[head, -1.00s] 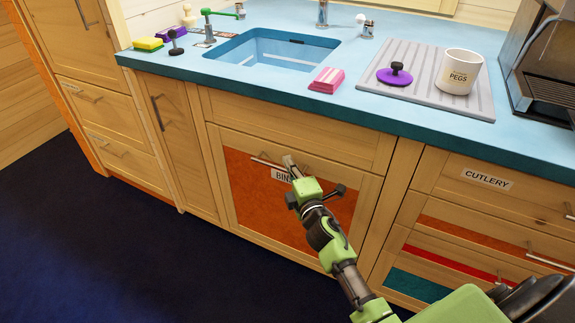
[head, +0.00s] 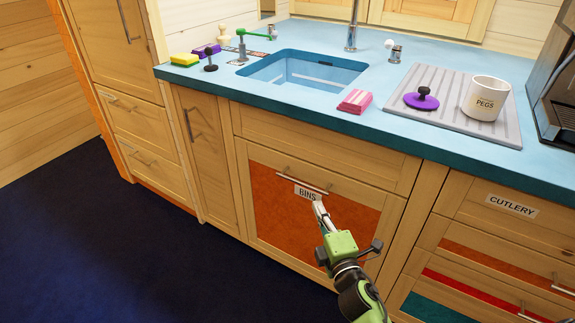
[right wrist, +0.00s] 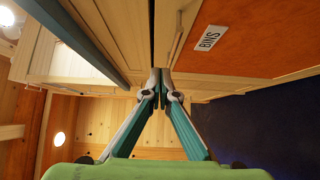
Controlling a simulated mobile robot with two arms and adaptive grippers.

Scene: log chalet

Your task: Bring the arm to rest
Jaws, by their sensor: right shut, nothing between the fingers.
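My right gripper (head: 319,205) is green and grey and shows in the head view in front of the orange cabinet front labelled BINS (head: 268,200). Its fingertips appear just below the BINS label and the metal handle (head: 303,180). In the right wrist view my right gripper (right wrist: 161,75) has its two fingers together with nothing between them. There the BINS front (right wrist: 240,45) lies to the right of the fingers. I cannot tell the exact gap between fingertips and front. My left gripper is not in view.
The blue counter (head: 300,103) holds a sink (head: 303,72), a pink sponge (head: 355,101), a drainer (head: 440,112) with a purple-based tool (head: 421,101) and a PEGS pot (head: 486,98). CUTLERY drawers (head: 500,225) stand at right. The dark floor (head: 140,260) at left is clear.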

